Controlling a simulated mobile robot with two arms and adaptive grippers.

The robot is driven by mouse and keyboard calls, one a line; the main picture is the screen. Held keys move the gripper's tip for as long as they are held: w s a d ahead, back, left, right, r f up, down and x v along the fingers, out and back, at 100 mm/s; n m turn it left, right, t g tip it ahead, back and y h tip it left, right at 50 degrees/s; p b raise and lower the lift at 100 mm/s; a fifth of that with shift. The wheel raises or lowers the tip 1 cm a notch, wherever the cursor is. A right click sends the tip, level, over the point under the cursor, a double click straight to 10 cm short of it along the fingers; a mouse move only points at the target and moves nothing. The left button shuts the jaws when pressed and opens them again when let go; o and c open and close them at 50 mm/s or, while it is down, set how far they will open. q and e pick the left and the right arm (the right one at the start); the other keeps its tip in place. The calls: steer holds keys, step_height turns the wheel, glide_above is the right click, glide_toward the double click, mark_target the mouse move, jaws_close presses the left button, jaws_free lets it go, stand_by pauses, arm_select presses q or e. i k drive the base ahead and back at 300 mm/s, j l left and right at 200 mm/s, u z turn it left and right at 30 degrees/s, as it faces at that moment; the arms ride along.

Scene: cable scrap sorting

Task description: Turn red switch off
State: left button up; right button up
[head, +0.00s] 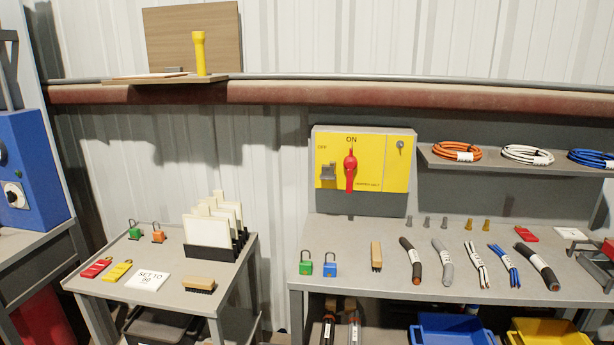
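The red switch (350,170) is a rotary handle on a yellow panel (384,166), mounted on a grey box above the back of the right workbench. The handle stands vertical. The label "ON" is directly above it, and "OFF" is printed at the panel's upper left. A small grey bracket-like part (327,172) sits on the panel to the left of the handle, and a round keyed fitting (400,146) is at its upper right. Neither of my grippers shows in the head view.
Padlocks, a brush and several cable pieces lie on the right workbench (381,283). A shelf (510,162) with cable coils is right of the panel. The left table (100,281) holds tags, padlocks and a card rack (210,250). A gap separates the tables. The space before the panel looks clear.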

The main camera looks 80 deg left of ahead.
mark_target(350, 162)
steer(key=u, duration=2.5)
steer(key=i+l, duration=0.05)
